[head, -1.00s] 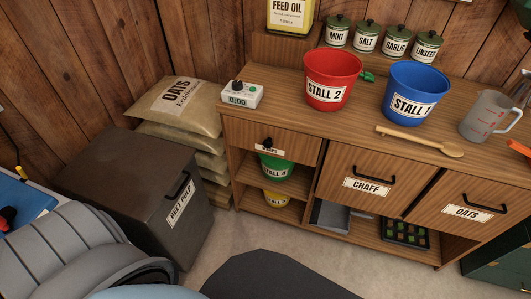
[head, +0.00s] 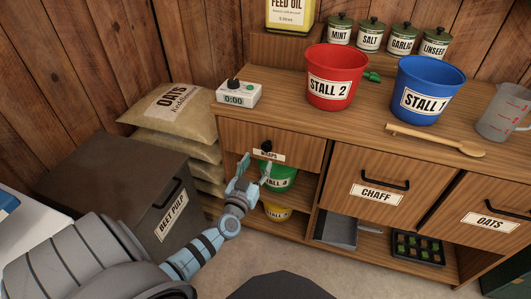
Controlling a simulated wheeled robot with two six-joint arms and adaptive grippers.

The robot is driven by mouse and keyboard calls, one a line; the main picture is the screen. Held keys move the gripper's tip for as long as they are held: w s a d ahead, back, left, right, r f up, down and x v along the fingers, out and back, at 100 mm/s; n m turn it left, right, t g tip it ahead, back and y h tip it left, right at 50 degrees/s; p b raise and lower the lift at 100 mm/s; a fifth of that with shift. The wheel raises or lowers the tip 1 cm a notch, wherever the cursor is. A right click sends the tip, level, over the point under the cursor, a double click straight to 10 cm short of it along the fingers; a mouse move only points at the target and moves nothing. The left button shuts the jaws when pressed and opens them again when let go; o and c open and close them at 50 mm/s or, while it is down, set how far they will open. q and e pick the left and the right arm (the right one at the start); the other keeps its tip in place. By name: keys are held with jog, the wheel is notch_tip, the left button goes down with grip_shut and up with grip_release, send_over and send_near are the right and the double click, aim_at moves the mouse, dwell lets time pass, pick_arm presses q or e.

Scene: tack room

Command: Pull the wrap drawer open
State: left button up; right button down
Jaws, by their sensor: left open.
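The wrap drawer (head: 290,150) is the small wooden drawer at the upper left of the cabinet, and it looks shut. It has a dark round knob (head: 266,146) and a white label below it, partly covered by a fingertip. My left gripper (head: 254,170) is open, pointing up at the drawer front. Its fingertips are just below and around the height of the label, short of the knob. Nothing is between its fingers. My right gripper is not in view.
A green bucket (head: 283,177) and a yellow bucket (head: 277,212) stand on shelves below the drawer. A dark beet pulp bin (head: 110,178) stands left of the cabinet, with oats sacks (head: 176,114) behind. A timer (head: 238,94) and the red bucket (head: 333,77) are on the top.

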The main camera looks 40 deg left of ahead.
aim_at(266, 148)
pick_arm(q)
jog(key=b+x, duration=0.1)
jog(key=x, duration=0.3)
jog(key=b+x, duration=0.1)
jog(key=x, duration=0.2)
jog(key=shift+w+a+f+b, duration=0.1)
jog(key=shift+w+f+b, duration=0.15)
jog(key=shift+w+b, duration=0.15)
jog(key=shift+w+a+r, duration=0.1)
jog(key=shift+w, duration=0.15)
grip_shut()
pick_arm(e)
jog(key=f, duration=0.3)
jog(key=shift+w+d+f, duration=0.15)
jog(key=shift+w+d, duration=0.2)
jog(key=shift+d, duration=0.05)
